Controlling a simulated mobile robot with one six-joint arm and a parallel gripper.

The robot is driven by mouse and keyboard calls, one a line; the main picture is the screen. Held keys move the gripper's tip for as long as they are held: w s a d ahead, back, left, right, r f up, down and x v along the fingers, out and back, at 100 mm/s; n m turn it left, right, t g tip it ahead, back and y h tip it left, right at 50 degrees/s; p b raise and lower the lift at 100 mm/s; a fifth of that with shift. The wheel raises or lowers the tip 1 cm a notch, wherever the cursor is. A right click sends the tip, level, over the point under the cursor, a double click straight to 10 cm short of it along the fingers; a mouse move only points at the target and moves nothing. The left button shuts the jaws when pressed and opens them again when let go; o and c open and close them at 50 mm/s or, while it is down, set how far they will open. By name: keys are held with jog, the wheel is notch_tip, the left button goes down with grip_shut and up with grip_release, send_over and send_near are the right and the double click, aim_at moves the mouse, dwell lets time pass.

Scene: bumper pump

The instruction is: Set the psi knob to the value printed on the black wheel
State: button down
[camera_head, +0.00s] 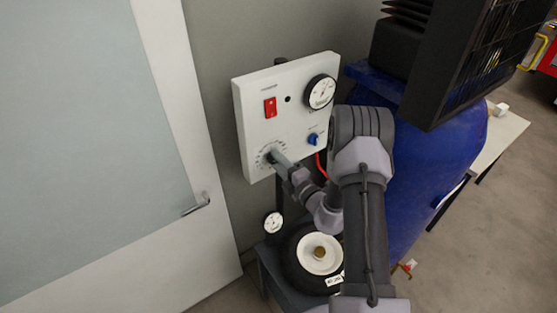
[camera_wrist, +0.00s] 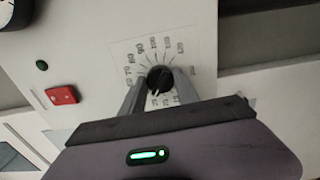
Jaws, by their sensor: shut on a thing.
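The psi knob (camera_wrist: 159,79) is a black round knob in the middle of a printed number dial (camera_wrist: 184,48) on the white panel (camera_head: 290,140). My gripper (camera_wrist: 160,88) is shut on the knob, one finger on each side, in the wrist view. In the head view my gripper (camera_head: 276,157) reaches the dial at the panel's lower left. The knob's pointer is too small to read surely. The black wheel (camera_head: 293,265) with a white hub (camera_head: 320,254) lies below the panel, partly behind my arm. Its white label (camera_head: 334,280) is too small to read.
The panel also carries a red switch (camera_head: 270,107), a round gauge (camera_head: 320,92) and a blue knob (camera_head: 313,139). A small gauge (camera_head: 273,222) sits below. A blue tank (camera_head: 440,150) stands right of my arm, and a door (camera_head: 100,120) is at the left.

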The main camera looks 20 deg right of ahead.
jog(key=shift+m, duration=0.6)
jog(key=c, duration=0.9)
grip_release()
jog(key=shift+s, duration=0.15)
jog(key=s+d+b, duration=0.2)
jog(key=s+d, duration=0.1)
jog(key=s, duration=1.4)
jog(key=shift+d+b, duration=0.15)
jog(key=shift+b, duration=0.15)
